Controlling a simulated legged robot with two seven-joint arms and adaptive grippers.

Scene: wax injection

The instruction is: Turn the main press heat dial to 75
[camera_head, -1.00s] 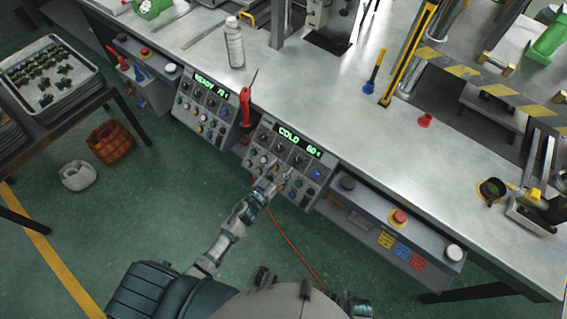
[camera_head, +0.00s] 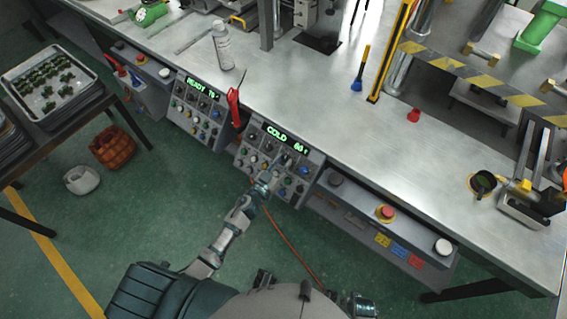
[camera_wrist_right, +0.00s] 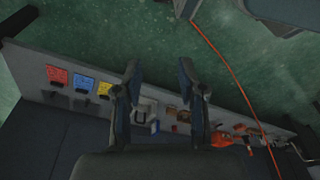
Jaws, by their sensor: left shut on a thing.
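The press control panel with the green "COLD" display (camera_head: 285,140) is on the bench front in the head view. Its number begins with 6; the second digit is unclear. Dark dials and coloured buttons sit below the display. My left gripper (camera_head: 270,179) is at the lower middle of this panel, shut on a small dial there, which the fingers mostly hide. A second panel (camera_head: 203,112) to its left reads "READY" and a number in the seventies. My right gripper (camera_wrist_right: 160,75) is open and empty in the right wrist view, with its fingers apart.
A spray bottle (camera_head: 223,47) and a red-handled tool (camera_head: 234,105) stand near the panels. A red stop button (camera_head: 386,212) is to the right. An orange cable (camera_head: 290,245) hangs below. A side table with a tray (camera_head: 50,86) is at left.

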